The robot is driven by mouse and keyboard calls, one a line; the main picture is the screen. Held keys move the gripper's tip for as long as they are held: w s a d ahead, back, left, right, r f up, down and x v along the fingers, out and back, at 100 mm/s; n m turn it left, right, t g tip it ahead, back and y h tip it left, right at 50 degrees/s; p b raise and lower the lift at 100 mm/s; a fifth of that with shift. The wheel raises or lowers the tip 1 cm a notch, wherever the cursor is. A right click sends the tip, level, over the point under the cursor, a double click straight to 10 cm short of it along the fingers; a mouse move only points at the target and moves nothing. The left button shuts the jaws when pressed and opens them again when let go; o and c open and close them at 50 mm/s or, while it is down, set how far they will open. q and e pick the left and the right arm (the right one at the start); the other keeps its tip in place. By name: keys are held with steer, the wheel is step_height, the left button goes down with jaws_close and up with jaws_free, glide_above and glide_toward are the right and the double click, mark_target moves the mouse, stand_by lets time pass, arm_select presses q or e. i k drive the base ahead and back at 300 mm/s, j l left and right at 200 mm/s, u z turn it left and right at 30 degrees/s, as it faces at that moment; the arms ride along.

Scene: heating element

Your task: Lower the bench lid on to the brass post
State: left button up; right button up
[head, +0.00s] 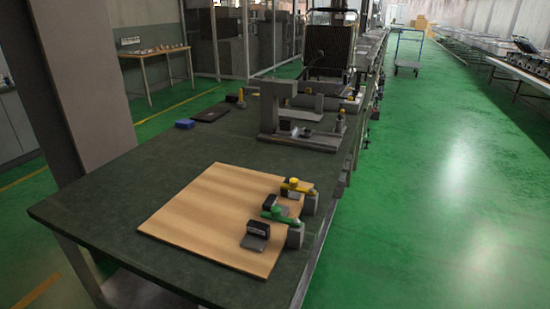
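A dark green bench top (110,205) runs away from me. A light wooden board (205,205) appears to lie flat on its near part; I cannot tell whether it is the lid. Along the board's right side are a yellow-topped fixture (297,186), a green fixture (280,214) and a black-and-grey block (256,236). A small upright piece with yellow on it (241,98) stands at the bench's far left edge; I cannot tell whether it is the brass post. No raised lid is clearly visible. Neither of my grippers is in view.
A grey upright bracket (270,108) on a base stands farther along the bench. A blue block (185,124) and a dark flat piece (211,113) lie left of it. A thick grey pillar (85,80) rises at the left.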

mark_target(336, 42)
steer(key=i+l+z, duration=0.2)
steer(key=l, duration=0.25)
steer(key=i+l+z, duration=0.15)
steer(key=l, duration=0.25)
steer(key=i+l+z, duration=0.2)
steer(key=l, duration=0.2)
steer(key=i+l+z, duration=0.2)
steer(key=i+l, duration=0.2)
steer(key=i, duration=0.15)
steer(key=i+l, duration=0.2)
steer(key=i, duration=0.15)
steer(key=i+l+z, duration=0.1)
steer(key=i, duration=1.4)
steer(key=i+u, duration=0.15)
steer(key=i, duration=1.05)
steer(key=i+l, duration=0.15)
steer(key=i, duration=1)
steer(key=i+u, duration=0.45)
steer(key=i+l+u, duration=0.2)
steer(key=i+u, duration=0.2)
